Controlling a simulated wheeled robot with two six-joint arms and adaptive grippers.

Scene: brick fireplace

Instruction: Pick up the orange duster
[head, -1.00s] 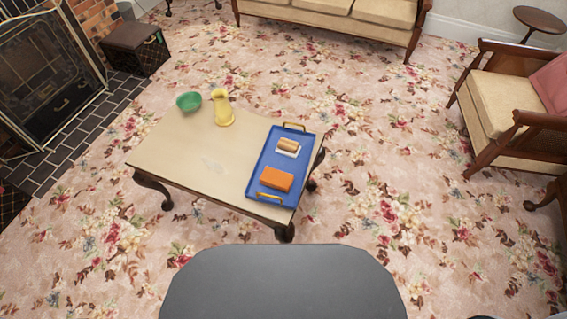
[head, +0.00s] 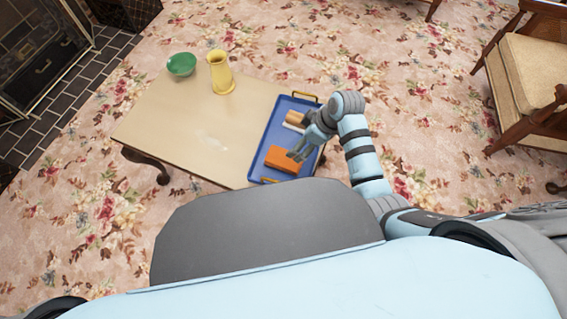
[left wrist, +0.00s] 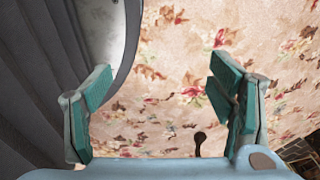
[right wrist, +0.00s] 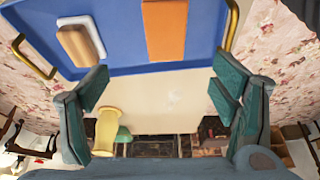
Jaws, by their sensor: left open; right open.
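The orange duster (head: 284,160), a flat orange block, lies at the near end of a blue tray (head: 257,150) on the low table. It also shows at the top of the right wrist view (right wrist: 164,30). My right gripper (head: 298,150) is open and empty, with its fingers over the tray by the duster's upper right part, apart from it as far as I can tell. My left gripper (left wrist: 160,95) is open and empty over the carpet, outside the head view.
On the tray, a tan-topped eraser or brush (right wrist: 76,44) lies by a white block (right wrist: 90,30). The tray has brass handles (head: 305,95). A yellow pitcher (head: 220,75) and a green bowl (head: 181,64) stand on the cream table (head: 190,120). An armchair (head: 535,70) stands at right.

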